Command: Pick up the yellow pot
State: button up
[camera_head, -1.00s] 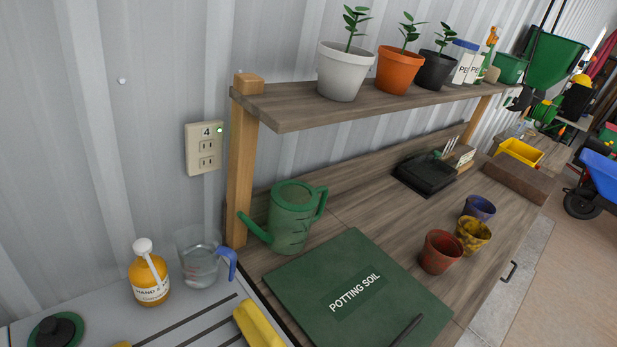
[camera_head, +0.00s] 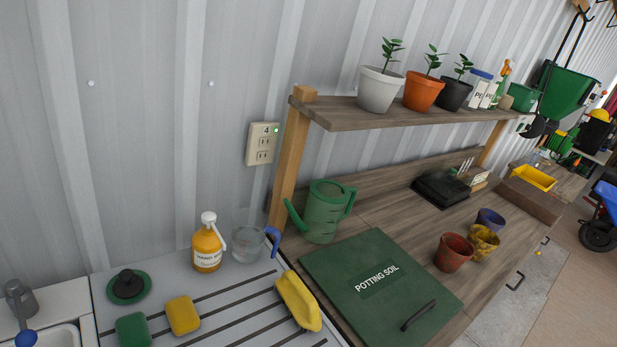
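The yellow pot (camera_head: 484,243) is a small, mottled, open-topped pot on the wooden bench, right of centre. It stands close to a terracotta pot (camera_head: 453,253) on its left and a purple pot (camera_head: 490,219) behind it. The terracotta pot is nearer to my camera. I cannot tell whether the pots touch. My gripper does not show in this view.
The green potting soil lid (camera_head: 330,262) with its dark handle lies left of the pots. A watering can (camera_head: 322,212) stands behind it. A shelf (camera_head: 345,114) with potted plants overhangs the back. A sink drainer (camera_head: 250,290) fills the front left.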

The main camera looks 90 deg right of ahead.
aim_at(484, 240)
jog(key=u, duration=0.7)
jog(key=k, duration=2.4)
jog(key=z, duration=2.05)
jog(key=i, duration=1.05)
